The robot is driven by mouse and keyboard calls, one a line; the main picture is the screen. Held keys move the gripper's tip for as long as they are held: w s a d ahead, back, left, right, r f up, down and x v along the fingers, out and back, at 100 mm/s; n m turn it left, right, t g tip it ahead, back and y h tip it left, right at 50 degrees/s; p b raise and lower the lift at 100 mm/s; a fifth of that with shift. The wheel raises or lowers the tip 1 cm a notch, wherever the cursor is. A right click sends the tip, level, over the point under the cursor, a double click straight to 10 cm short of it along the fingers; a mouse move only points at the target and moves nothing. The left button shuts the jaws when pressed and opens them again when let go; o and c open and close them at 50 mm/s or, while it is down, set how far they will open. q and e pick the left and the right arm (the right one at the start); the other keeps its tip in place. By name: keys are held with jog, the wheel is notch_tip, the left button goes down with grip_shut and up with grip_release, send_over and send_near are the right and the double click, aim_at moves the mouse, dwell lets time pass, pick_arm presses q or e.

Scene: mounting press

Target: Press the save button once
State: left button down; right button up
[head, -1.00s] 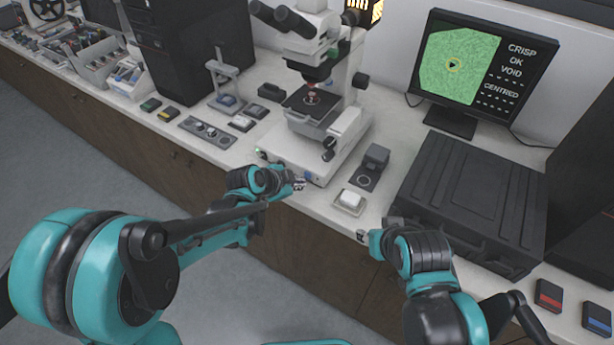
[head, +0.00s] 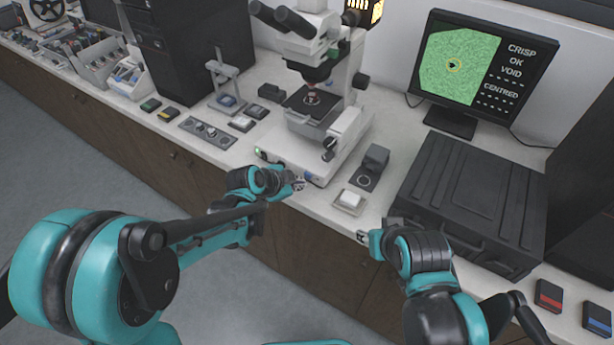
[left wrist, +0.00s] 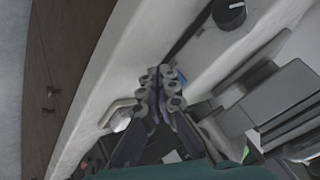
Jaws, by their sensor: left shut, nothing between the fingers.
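My left gripper (head: 297,185) is at the front of the microscope base, near the bench edge. In the left wrist view its fingers (left wrist: 160,88) are together with nothing between them. A small blue button (head: 309,178) on the base's front shows just right of the fingertips; in the left wrist view a bit of blue (left wrist: 181,76) shows beside them, partly hidden. No save label is readable on either. My right gripper (head: 362,236) is at the bench edge below the white button, its fingers too small to judge.
The microscope (head: 318,110) stands behind my left gripper. A monitor (head: 480,70) reads CRISP, OK, VOID and CENTRED. A black case (head: 470,195) fills the bench at right.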

dwell(0.3)
pick_arm(q)
jog(key=shift+w+d, duration=0.25)
jog(key=shift+w, duration=0.1)
jog(key=shift+w+d, duration=0.2)
jog(key=shift+w, duration=0.1)
dwell(0.6)
dwell(0.4)
jog(key=shift+s+a, duration=0.45)
jog(key=shift+s, duration=0.2)
jog(key=s+a, duration=0.1)
jog(key=s, duration=0.1)
jog(key=s+a, duration=0.2)
dwell(0.3)
dwell(0.7)
